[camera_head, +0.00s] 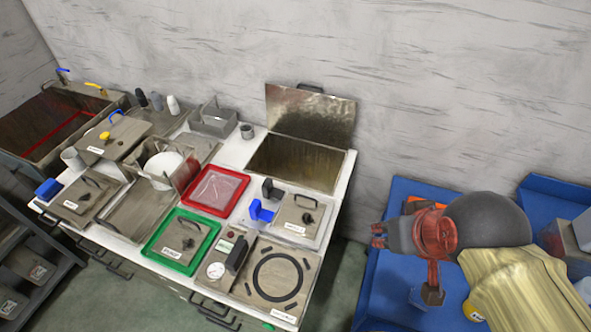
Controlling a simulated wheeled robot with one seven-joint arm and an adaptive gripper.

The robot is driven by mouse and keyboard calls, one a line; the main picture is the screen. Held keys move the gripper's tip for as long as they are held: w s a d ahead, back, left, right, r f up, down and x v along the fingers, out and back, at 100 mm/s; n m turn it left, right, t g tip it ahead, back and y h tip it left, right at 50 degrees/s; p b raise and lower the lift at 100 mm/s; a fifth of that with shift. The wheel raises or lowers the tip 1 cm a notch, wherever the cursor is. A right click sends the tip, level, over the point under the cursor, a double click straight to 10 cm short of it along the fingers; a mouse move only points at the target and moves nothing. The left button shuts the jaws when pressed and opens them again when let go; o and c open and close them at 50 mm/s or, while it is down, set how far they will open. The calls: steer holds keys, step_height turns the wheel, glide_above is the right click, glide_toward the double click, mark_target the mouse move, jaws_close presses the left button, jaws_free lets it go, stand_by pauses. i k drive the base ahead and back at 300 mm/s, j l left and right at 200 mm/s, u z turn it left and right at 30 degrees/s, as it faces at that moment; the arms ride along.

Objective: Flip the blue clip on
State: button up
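A bright blue clip-like piece (261,211) sits on the white counter, at the left edge of a grey metal plate (309,228) with a black knob and a label. It looks angled, with one raised end; its exact position is too small to tell. A dark block (271,190) stands just behind it. My gripper (378,235) is to the right, above the blue table and well apart from the clip.
The white counter (232,157) carries a red tray (217,208), a green-framed plate (153,243), a round black ring panel (278,304) and an open metal bin (295,162) with its lid raised. A blue table (385,295) lies under my arm. A floor gap separates both.

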mark_target(257, 212)
steer(key=k+j, duration=0.1)
steer(key=j, duration=0.65)
steer(key=k+j, duration=0.15)
steer(key=j, duration=0.2)
steer(key=i+j, duration=0.1)
steer(key=j, duration=0.2)
steer(key=i+j, duration=0.1)
steer(key=j, duration=0.25)
